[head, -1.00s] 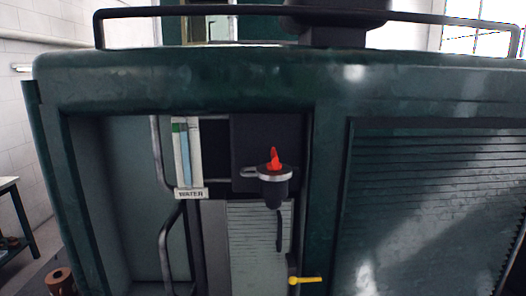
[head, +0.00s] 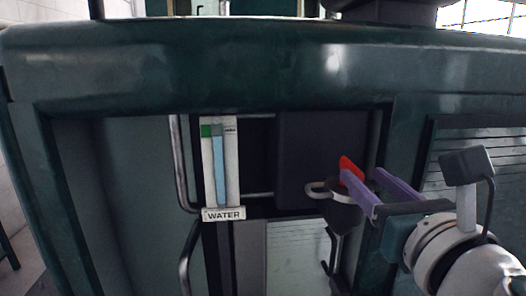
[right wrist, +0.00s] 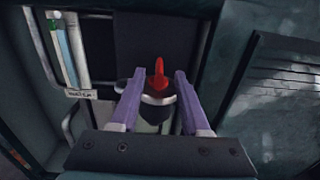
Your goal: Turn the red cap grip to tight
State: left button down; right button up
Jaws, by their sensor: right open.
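The red cap grip (head: 349,168) stands up on top of a dark filler cup with a pale metal rim (head: 318,190), in the doorway of the green tram. In the right wrist view the red grip (right wrist: 158,74) shows upright between the two purple fingers. My right gripper (head: 358,186) is open, with its fingers on either side of the cup and grip; a gap to the grip shows on both sides. In the right wrist view its fingertips (right wrist: 159,76) reach about as far as the grip. My left gripper is not in view.
A water gauge (head: 221,165) with a WATER label (head: 224,214) stands left of the cup. A curved metal handrail (head: 182,165) is farther left. A dark panel (head: 312,150) is behind the cup. A louvred green panel (head: 480,135) is at the right.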

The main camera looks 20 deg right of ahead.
aim_at(343, 157)
jog(key=x, duration=0.5)
jog(key=shift+w+d+p, duration=0.1)
jog(key=shift+w+p, duration=0.25)
grip_shut()
